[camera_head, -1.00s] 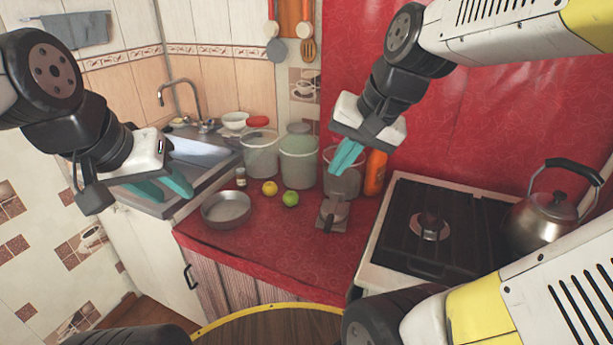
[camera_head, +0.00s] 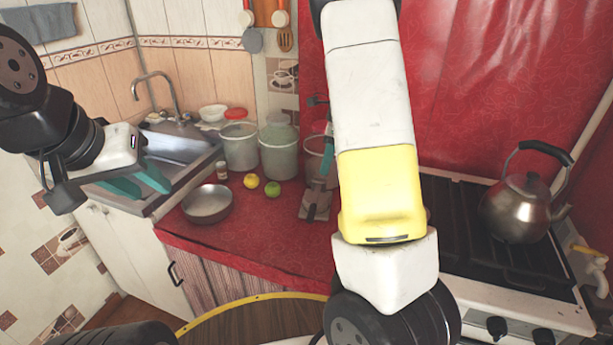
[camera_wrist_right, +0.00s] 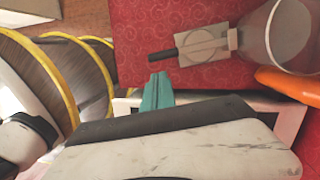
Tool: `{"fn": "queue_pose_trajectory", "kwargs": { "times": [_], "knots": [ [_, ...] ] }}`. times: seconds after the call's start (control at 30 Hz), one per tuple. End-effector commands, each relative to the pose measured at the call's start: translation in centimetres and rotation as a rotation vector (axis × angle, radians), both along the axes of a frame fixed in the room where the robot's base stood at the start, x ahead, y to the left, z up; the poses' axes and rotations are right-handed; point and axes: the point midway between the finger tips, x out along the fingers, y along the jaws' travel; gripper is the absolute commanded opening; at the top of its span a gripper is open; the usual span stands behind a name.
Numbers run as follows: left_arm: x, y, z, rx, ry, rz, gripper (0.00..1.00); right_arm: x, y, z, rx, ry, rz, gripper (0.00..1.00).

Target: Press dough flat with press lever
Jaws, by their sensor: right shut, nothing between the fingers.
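The grey press (camera_head: 316,203) stands on the red counter, partly beside my right arm in the head view. In the right wrist view the press (camera_wrist_right: 216,42) shows a round pale disc and a dark lever handle (camera_wrist_right: 163,54) pointing left. I cannot tell whether the disc is dough or part of the press. My right gripper (camera_wrist_right: 158,80) is shut and empty, just below the lever in that view and apart from it. In the head view its teal fingers (camera_head: 327,158) show beside my forearm. My left gripper (camera_head: 146,186) is open and empty near the sink.
A metal pan (camera_head: 208,207), a lemon (camera_head: 251,181) and a lime (camera_head: 273,190) lie left of the press. Buckets (camera_head: 279,150) stand behind. A stove with a kettle (camera_head: 522,207) is on the right. An orange bottle (camera_wrist_right: 290,82) lies close to the press in the wrist view.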

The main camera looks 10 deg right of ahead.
Motion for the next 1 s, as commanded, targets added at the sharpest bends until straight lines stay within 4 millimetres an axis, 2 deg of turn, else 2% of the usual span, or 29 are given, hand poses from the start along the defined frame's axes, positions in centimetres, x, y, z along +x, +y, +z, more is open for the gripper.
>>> {"fn": "queue_pose_trajectory", "kwargs": {
  "times": [0.17, 0.4, 0.6, 0.8, 1.0],
  "knots": [
    [0.0, 0.0, 0.0, 0.000, 0.000, 0.000, 0.36, -0.3, 0.7, -2.9, 0.000, 0.004, 0.002, 0.00],
    [0.0, 0.0, 0.0, 0.000, 0.000, 0.000, 0.36, -0.5, 1.9, -8.0, 0.001, 0.006, 0.002, 0.00],
    [0.0, 0.0, 0.0, 0.000, 0.000, 0.000, 0.36, -0.6, 2.7, -11.3, 0.000, 0.003, 0.003, 0.00],
    [0.0, 0.0, 0.0, 0.000, 0.000, 0.000, 0.36, -0.6, 3.0, -12.7, 0.001, -0.001, 0.003, 0.00],
    [0.0, 0.0, 0.0, 0.000, 0.000, 0.000, 0.36, -0.6, 3.1, -12.9, 0.001, -0.002, 0.004, 0.00]
  ]
}}
